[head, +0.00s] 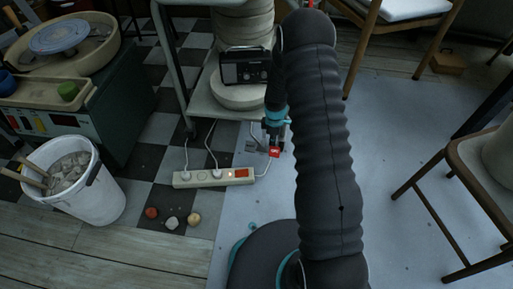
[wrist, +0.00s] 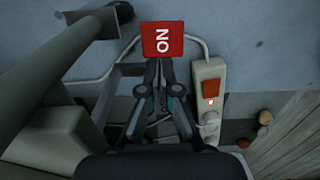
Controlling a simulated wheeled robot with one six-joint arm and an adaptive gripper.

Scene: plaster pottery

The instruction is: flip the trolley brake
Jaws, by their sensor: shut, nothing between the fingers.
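The trolley brake is a red tab marked "ON" (wrist: 162,40) in the wrist view. It also shows as a small red patch in the head view (head: 274,152), low by the trolley (head: 197,98). My gripper (wrist: 159,68) is shut and empty, its fingertips at the tab's lower edge in the wrist view. I cannot tell whether they touch it. In the head view my gripper (head: 275,138) points down just above the tab, partly hidden by my dark arm. The brake's mount and the trolley's wheel are hard to make out.
A power strip (head: 213,178) with plugs and cables lies left of the brake. A radio (head: 245,68) stands on the trolley's lower shelf. A white bucket (head: 82,190) and small round lumps (head: 172,223) are at left. A stool (head: 470,180) stands right; grey floor between is clear.

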